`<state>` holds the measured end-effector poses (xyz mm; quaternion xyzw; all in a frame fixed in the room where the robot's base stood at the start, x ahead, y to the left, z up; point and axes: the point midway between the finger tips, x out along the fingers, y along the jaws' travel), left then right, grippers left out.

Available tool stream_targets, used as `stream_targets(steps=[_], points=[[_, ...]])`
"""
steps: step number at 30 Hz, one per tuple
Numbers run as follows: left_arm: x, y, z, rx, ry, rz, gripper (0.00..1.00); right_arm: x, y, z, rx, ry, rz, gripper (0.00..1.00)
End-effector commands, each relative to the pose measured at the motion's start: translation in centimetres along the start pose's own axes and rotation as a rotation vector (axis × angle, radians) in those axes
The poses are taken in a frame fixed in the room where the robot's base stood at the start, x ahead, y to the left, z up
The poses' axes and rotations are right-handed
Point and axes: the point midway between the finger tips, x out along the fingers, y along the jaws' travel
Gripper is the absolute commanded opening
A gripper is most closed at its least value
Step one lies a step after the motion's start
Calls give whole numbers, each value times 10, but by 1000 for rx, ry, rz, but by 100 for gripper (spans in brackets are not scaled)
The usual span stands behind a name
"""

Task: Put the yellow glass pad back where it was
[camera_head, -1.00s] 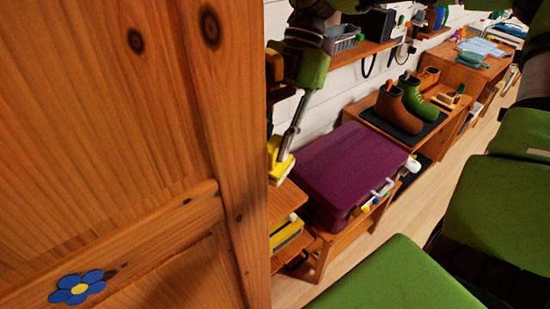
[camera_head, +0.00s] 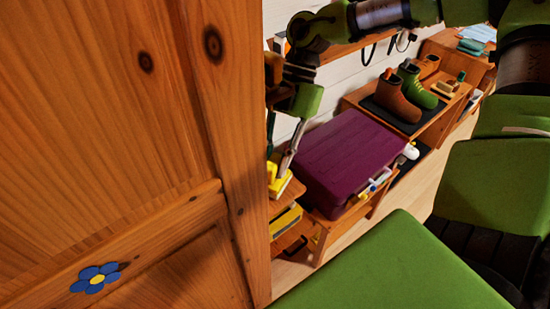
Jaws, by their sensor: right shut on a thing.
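My right gripper (camera_head: 285,165) reaches down beside the edge of the wooden door, which hides part of it. It is shut on a yellow thing (camera_head: 281,187), which looks like the yellow glass pad. The pad is close above a small wooden shelf (camera_head: 290,192), left of the purple suitcase. I cannot tell whether it touches the shelf. My left gripper is not in view.
A large wooden door (camera_head: 110,130) with a blue flower fills the left side. The purple suitcase (camera_head: 345,160) lies on a low bench. Boots (camera_head: 398,98) stand on a dark mat further back. A yellow item (camera_head: 285,222) sits on a lower shelf.

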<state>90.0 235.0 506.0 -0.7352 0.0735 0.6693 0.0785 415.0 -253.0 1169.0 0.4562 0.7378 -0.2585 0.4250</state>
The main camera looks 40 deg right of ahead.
Motion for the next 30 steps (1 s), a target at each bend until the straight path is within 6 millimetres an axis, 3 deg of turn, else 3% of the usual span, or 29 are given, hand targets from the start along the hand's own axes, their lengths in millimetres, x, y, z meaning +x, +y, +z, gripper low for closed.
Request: stream_targets(steps=[1, 2, 3, 17, 30], points=[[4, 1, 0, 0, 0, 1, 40, 3, 0, 2, 0, -1, 0, 2], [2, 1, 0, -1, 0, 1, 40, 1, 0, 1, 0, -1, 0, 27], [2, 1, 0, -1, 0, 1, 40, 1, 0, 1, 0, 0, 0, 36], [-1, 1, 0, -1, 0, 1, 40, -4, 1, 0, 0, -1, 2, 36], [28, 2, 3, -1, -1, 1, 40, -92, 1, 1, -1, -3, 4, 36]])
